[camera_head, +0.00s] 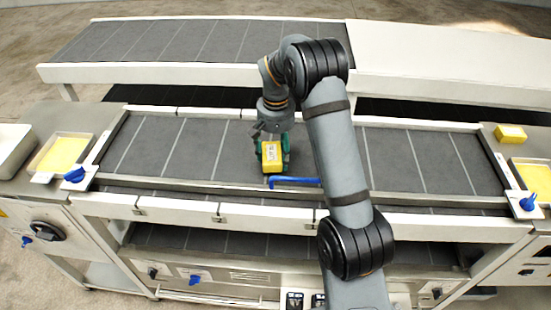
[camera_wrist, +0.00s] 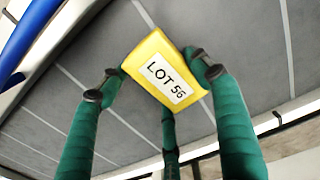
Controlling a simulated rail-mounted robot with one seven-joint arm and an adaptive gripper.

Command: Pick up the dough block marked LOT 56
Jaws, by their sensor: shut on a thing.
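The yellow dough block (camera_wrist: 161,62) carries a white label that reads LOT 56 in the wrist view. It also shows in the head view (camera_head: 271,156), over the grey belt between the rails. My gripper (camera_wrist: 155,82) has green fingers, and they are shut on the block, with dark tips against its sides. It also shows in the head view (camera_head: 271,153), near the middle of the belt. I cannot tell whether the block touches the belt or hangs just above it.
A blue handle (camera_head: 295,181) lies just in front of the block. Trays with yellow contents stand at the left (camera_head: 62,153) and right (camera_head: 536,178). Another yellow block (camera_head: 510,133) sits at the right end. The grey belt (camera_head: 400,160) is clear to both sides. A second conveyor (camera_head: 180,40) runs behind.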

